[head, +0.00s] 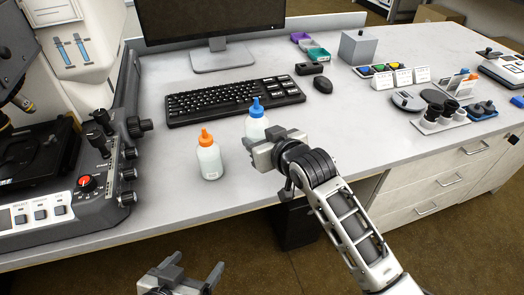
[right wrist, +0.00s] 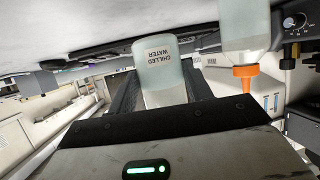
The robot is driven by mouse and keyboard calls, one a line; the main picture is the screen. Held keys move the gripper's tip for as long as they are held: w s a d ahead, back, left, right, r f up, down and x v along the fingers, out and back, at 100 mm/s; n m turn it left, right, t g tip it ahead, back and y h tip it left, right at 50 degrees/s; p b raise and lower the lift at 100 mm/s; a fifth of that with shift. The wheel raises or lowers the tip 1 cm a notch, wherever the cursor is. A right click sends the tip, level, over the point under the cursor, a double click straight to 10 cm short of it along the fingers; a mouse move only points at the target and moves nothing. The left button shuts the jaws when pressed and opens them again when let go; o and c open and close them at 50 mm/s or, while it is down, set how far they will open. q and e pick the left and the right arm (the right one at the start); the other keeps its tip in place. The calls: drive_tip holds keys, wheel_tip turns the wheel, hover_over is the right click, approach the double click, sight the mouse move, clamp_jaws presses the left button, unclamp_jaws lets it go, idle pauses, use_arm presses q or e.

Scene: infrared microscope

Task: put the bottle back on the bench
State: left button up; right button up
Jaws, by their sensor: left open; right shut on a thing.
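A white bottle with a blue cap (head: 257,124) is in my right gripper (head: 262,150), which is shut on it near the bench's front edge. In the right wrist view the bottle's body (right wrist: 160,75) sits between the fingers, its "CHILLED WATER" label upside down in that picture. The gripper hides its lower part in the head view, and I cannot tell whether its base touches the bench (head: 180,80). My left gripper (head: 195,268) is open and empty, low in front of the bench.
A bottle with an orange cap (head: 209,158) stands just left of the held bottle; its cap also shows in the right wrist view (right wrist: 246,71). A keyboard (head: 230,98) lies behind them, a microscope (head: 60,170) stands left.

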drive_tip(key=shift+w+f, duration=0.7)
drive_tip(key=shift+f, duration=1.65)
drive_tip(key=shift+f+b, duration=0.15)
drive_tip(key=shift+b, duration=0.15)
drive_tip(key=o, duration=1)
